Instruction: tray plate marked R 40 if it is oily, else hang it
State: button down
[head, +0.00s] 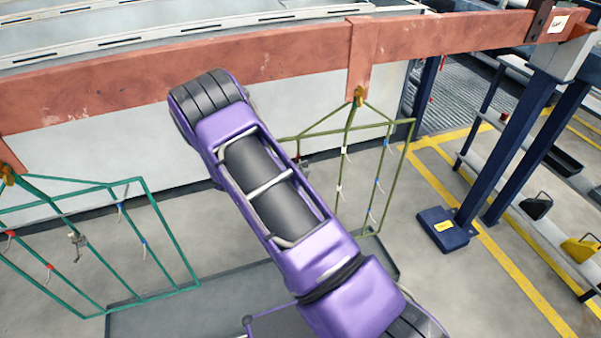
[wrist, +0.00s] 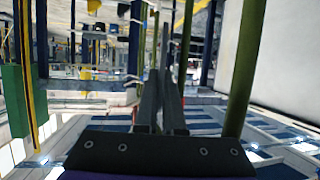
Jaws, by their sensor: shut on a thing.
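My gripper (wrist: 166,80) is shut on a thin dark piece (wrist: 166,45), seen nearly edge-on in the wrist view. No R 40 mark is readable on it, and I cannot tell whether it is oily. Green rack bars (wrist: 243,70) stand close to the right of the fingers. In the head view my purple arm hides the gripper. An olive-green rack (head: 398,185) with red, blue and white-tipped hooks hangs right of the arm. A teal rack (head: 172,235) hangs at left, with a small grey piece (head: 77,243) on one hook.
A red-brown beam (head: 240,72) carries both racks. A low grey platform (head: 180,315) lies below the racks. Yellow-lined floor is clear at right.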

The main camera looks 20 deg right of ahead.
jog(key=shift+s+a+f, duration=0.1)
jog(key=shift+a+f, duration=0.05)
jog(key=shift+f, duration=0.1)
